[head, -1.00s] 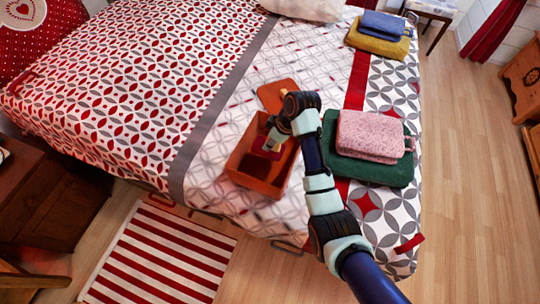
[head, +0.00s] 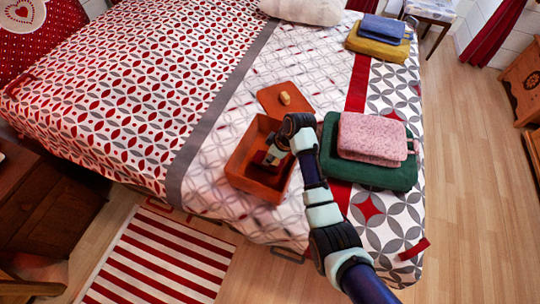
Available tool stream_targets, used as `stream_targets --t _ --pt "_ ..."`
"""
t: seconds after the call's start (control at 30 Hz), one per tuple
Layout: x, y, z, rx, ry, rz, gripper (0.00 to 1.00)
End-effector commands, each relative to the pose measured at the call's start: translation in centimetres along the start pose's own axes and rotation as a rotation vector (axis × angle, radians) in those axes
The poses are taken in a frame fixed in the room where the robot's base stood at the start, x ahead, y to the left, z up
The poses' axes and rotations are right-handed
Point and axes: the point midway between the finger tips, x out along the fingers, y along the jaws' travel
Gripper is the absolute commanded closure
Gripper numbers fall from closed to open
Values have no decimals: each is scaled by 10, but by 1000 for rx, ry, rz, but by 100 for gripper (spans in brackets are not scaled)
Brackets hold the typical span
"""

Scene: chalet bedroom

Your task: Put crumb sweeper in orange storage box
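The orange storage box (head: 240,165) stands open on the bed, near its front edge. Its lid (head: 271,99), with a small pale knob (head: 285,98), lies flat on the bed just behind it. My gripper (head: 271,158) points down inside the box opening, toward its right side. A small dark red patch shows at the fingertips and may be the crumb sweeper, but it is too small and too covered to be sure. The fingers are mostly hidden, so their opening does not show. The box's right rear part is hidden behind my arm.
A green case (head: 390,175) with folded pink cloth (head: 372,138) on it lies right of my arm. Blue (head: 382,27) and mustard (head: 375,44) folded items lie at the far right of the bed. The patterned bed to the box's left is clear.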

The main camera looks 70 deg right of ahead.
Motion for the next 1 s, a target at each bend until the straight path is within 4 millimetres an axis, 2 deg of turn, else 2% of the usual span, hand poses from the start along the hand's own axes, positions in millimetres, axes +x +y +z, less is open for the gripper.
stream_targets --t 0.03,0.1,0.37,0.47,0.57,0.8,1.0 --pt "0 0 0 0 0 0 57" --pt "0 0 0 0 0 0 46" --pt "-1 0 0 0 0 0 46" --pt "-8 0 -2 0 1 1 46" --pt "-27 1 -3 1 2 2 46" --pt "-88 1 -3 0 2 3 46" --pt "-119 1 -2 0 1 1 46"
